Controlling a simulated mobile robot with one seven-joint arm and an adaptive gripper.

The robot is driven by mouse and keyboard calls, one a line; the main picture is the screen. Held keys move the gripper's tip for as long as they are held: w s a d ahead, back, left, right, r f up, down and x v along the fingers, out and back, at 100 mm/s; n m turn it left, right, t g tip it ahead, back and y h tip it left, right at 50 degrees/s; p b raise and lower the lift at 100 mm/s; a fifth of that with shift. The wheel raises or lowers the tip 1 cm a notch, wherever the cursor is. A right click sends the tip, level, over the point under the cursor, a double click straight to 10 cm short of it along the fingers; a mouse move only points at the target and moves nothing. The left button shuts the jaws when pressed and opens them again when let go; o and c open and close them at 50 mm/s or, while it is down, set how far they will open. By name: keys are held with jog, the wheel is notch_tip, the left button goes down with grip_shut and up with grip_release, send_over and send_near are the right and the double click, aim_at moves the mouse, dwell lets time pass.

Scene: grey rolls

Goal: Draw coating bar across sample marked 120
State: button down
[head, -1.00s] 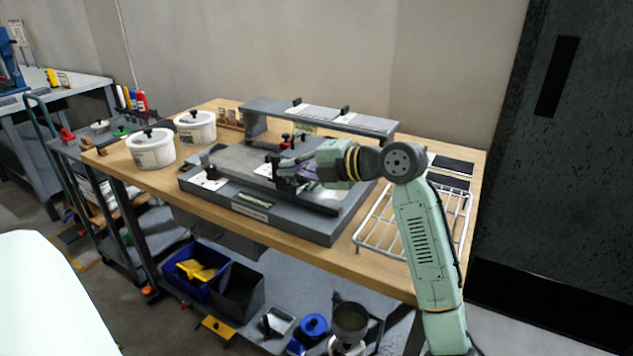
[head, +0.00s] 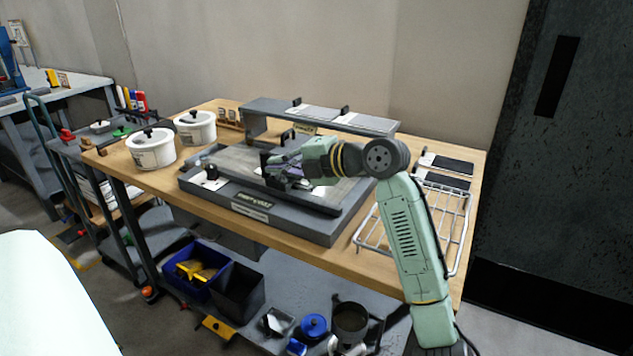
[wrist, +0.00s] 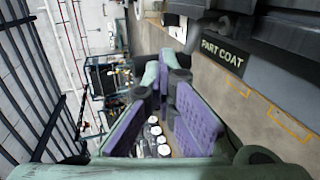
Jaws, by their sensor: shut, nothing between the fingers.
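A grey coating bench (head: 300,222) with a flat pale bed (head: 235,160) stands on the wooden table in the head view. My gripper (head: 274,172) is over the bed near its front side, shut and empty. A dark block (head: 266,160) shows right beside the fingertips; I cannot tell whether they touch, or whether it is part of the coating bar. A white card (head: 210,181) lies at the left end. No mark 120 is readable, so I cannot pick out that sample. In the wrist view my gripper (wrist: 163,80) shows purple pads beside the bench's dark, lettered side (wrist: 222,52).
A raised grey shelf (head: 320,117) with white cards stands behind the bench. Two white lidded pots (head: 152,150) are at the left. A wire rack (head: 375,235) and dark panels (head: 455,165) lie at the right. Bins (head: 205,272) sit on the lower shelf.

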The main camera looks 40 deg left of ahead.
jog(key=shift+s+a, duration=0.25)
jog(key=shift+a, duration=0.7)
jog(key=shift+s+a, duration=0.25)
jog(key=shift+a, duration=0.7)
jog(key=shift+s+a, duration=0.25)
jog(key=shift+a, duration=0.7)
jog(key=d, duration=0.2)
jog(key=w+d+b, duration=0.1)
jog(key=shift+d, duration=0.4)
